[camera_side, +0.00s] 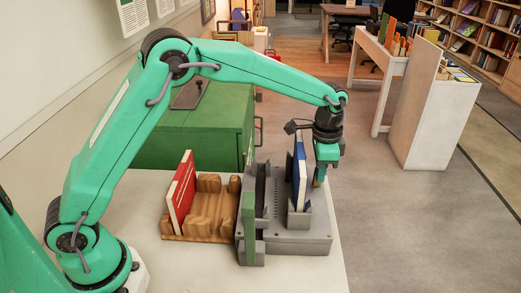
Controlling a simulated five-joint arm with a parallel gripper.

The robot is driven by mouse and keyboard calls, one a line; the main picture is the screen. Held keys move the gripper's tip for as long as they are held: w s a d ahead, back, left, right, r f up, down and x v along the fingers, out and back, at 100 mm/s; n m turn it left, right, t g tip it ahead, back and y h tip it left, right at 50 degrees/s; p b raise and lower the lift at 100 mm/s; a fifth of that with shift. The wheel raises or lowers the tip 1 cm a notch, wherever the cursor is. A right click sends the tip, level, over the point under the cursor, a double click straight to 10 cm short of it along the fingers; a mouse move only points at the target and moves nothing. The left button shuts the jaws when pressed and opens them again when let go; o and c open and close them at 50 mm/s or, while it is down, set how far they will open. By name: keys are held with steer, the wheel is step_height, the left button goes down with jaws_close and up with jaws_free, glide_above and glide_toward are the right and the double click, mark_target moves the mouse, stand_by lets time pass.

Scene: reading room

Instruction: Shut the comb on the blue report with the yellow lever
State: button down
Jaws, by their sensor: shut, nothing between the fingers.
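The blue report (299,172) stands upright, edge-on, on the grey binding machine (318,238) at the right of the table. My gripper (320,182) is shut and empty. It points down just right of the blue report, above the machine's right part. I cannot tell whether it touches anything. A small yellowish bit shows at the fingertips, but I cannot make out whether it is the yellow lever. The comb is too small to make out.
A red report (181,188) leans in a wooden rack (212,222) left of the machine. A green upright piece (248,215) stands between rack and machine. A green cabinet (205,130) is behind. The white table's (190,265) front is clear.

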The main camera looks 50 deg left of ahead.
steer(key=shift+w+a+f, duration=0.4)
steer(key=shift+a+f, duration=0.1)
steer(key=shift+a, duration=0.3)
stand_by(0.6)
steer(key=shift+w+a, duration=0.15)
steer(key=shift+w, duration=0.05)
steer(key=shift+r, duration=0.2)
steer(key=shift+s+d, duration=0.15)
steer(key=shift+d, duration=0.1)
steer(key=shift+s+d, duration=0.35)
steer(key=shift+r, duration=0.1)
stand_by(0.3)
step_height(320, 180, up, 10)
stand_by(1.2)
